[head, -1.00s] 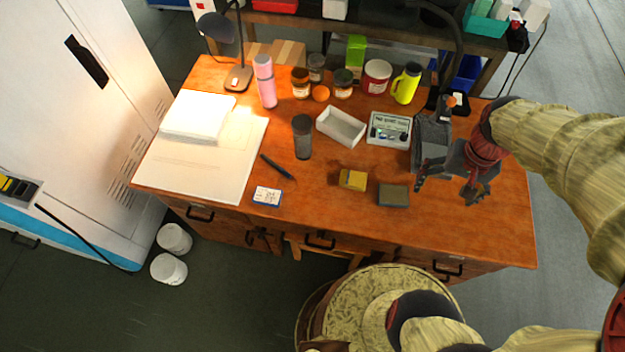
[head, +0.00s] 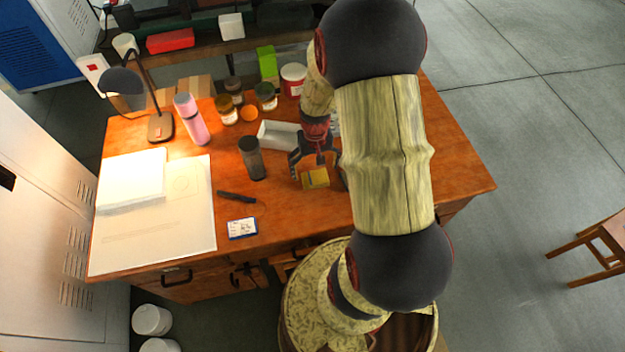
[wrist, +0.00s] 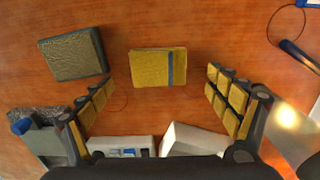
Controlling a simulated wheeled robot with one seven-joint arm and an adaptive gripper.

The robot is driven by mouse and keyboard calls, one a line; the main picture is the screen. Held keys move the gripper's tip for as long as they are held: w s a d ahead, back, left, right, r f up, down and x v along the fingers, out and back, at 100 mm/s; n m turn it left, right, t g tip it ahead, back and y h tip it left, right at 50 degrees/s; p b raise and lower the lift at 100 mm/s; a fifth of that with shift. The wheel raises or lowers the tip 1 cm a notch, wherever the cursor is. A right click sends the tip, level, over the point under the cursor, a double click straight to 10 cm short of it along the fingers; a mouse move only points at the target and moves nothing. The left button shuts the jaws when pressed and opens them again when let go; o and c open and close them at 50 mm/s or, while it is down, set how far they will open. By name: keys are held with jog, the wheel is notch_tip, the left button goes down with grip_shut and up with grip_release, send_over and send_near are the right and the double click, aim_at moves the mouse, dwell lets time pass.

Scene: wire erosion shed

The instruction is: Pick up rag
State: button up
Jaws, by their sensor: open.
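The rag looks like a flat, folded yellow piece with a dark blue stripe, lying on the wooden desk. It shows in the head view (head: 316,179) near the middle of the desk and in the wrist view (wrist: 152,68) at upper centre. My gripper (head: 318,170) is over the desk at the rag, and its fingers are spread wide in the wrist view (wrist: 161,93). The rag appears between and just beyond the fingertips, with nothing held. I cannot tell the exact height above it. My arm hides part of the desk in the head view.
A dark grey-green block (wrist: 75,54) lies left of the rag in the wrist view. A white tray (head: 279,135), a dark tumbler (head: 252,158), a pen (head: 237,197) and a card box (head: 242,228) are nearby. The desk in front of the rag is clear.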

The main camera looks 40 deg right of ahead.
aim_at(315, 177)
notch_tip(315, 177, down, 5)
jog(key=shift+d+r+b, duration=0.1)
jog(key=shift+b, duration=0.75)
jog(key=shift+r, duration=0.1)
jog(key=shift+c, duration=0.6)
jog(key=c, duration=1)
